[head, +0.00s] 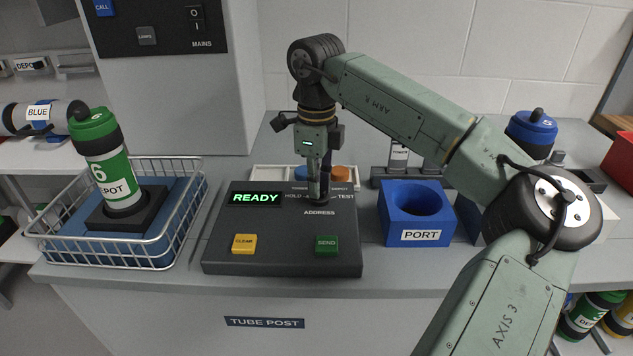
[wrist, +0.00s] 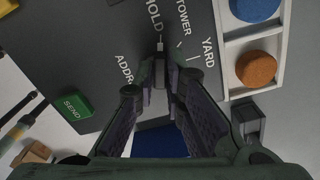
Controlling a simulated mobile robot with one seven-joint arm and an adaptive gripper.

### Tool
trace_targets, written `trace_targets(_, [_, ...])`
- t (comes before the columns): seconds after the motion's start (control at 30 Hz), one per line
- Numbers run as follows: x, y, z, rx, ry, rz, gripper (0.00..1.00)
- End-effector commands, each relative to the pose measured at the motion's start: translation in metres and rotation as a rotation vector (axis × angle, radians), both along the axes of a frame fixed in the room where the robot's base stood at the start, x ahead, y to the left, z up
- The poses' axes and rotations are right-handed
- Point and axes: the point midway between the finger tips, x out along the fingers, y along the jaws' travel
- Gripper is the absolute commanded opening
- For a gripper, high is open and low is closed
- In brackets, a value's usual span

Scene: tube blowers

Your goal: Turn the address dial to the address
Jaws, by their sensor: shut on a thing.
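The dark control box (head: 285,262) on the counter has a lit green READY display (head: 255,198), with the word ADDRESS below the dial's place. My gripper (head: 319,194) points straight down over the dial area and hides the dial in the head view. In the wrist view my gripper (wrist: 160,92) is shut on the address dial (wrist: 160,70), a small grey knob between the fingertips. Its narrow end lies near the printed HOLD and TOWER; YARD is further right. I cannot tell exactly which label it points at. A green-capped carrier (head: 115,178) marked 6 DEPOT stands upright at left.
The carrier stands in a white wire basket (head: 165,255). A yellow CLEAR button (head: 244,243) and a green SEND button (head: 327,245) are on the box front. A blue PORT block (head: 420,238) stands to the right. A tray with blue and orange discs (head: 340,172) lies behind the box.

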Motion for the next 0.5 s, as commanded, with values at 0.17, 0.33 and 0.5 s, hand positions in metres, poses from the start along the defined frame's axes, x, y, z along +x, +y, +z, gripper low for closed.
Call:
trace_targets(0.17, [0.0001,-0.0001,0.0006,0.0,-0.001,0.002,0.0])
trace_targets(0.33, [0.0001,-0.0001,0.0005,0.0,-0.001,0.001,0.14])
trace_targets(0.5, [0.0001,-0.0001,0.0004,0.0,-0.001,0.001,0.19])
